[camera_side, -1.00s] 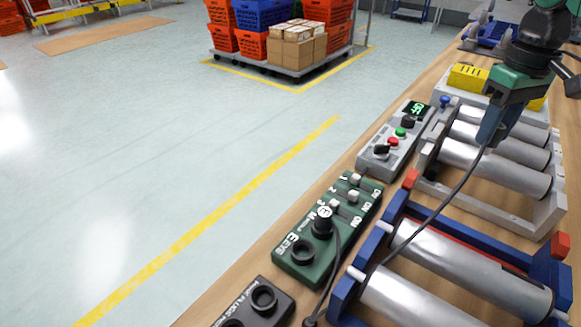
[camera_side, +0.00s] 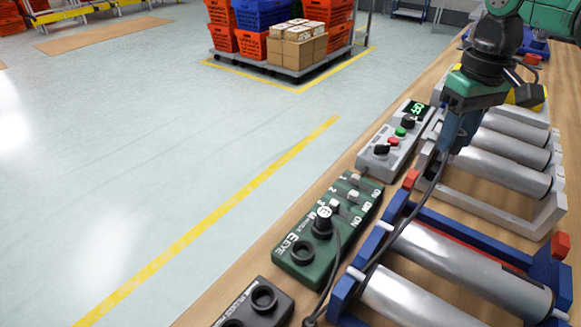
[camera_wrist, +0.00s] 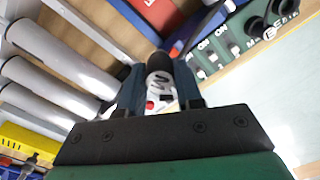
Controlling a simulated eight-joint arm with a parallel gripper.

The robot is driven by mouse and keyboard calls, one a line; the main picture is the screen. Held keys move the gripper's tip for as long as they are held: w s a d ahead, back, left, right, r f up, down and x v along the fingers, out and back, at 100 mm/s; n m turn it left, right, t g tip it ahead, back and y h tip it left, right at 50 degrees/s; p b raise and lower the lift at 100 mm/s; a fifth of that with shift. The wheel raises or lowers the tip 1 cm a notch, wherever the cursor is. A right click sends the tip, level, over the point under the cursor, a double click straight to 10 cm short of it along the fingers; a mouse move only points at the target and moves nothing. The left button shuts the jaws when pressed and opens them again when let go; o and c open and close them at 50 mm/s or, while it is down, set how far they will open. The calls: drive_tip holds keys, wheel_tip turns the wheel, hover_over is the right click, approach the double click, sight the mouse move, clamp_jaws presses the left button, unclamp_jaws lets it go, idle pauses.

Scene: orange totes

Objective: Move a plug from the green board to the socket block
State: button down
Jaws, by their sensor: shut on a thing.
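The green board (camera_side: 325,235) lies on the bench in the side view. The dark socket block (camera_side: 267,297) is at the bottom edge, partly cut off, with an empty ring showing. My gripper (camera_side: 448,148) is above the grey rollers, up and to the right of the green board. In the wrist view my gripper (camera_wrist: 161,92) is shut on a dark plug with a white marked face (camera_wrist: 160,72). A cable hangs from it in the side view.
A grey control box (camera_side: 395,145) with buttons and a lit display lies beyond the green board. A blue-framed roller unit (camera_side: 450,260) fills the bench to the right, and a grey-framed one (camera_side: 505,160) stands behind it. Open floor is at left.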

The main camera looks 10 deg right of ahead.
drive_tip(key=a+f+n, duration=0.1)
drive_tip(key=a+n, duration=0.2)
drive_tip(key=a, duration=0.7)
drive_tip(key=n, duration=0.7)
hover_over(227, 322)
drive_tip(key=s, duration=0.1)
drive_tip(key=shift+d+f, duration=0.15)
drive_tip(key=shift+f, duration=2.15)
drive_tip(key=shift+d+f, duration=0.15)
drive_tip(key=shift+f, duration=2.1)
drive_tip(key=shift+f, duration=0.2)
drive_tip(key=shift+f, duration=0.65)
drive_tip(key=shift+f, duration=0.25)
drive_tip(key=c, duration=0.5)
unclamp_jaws()
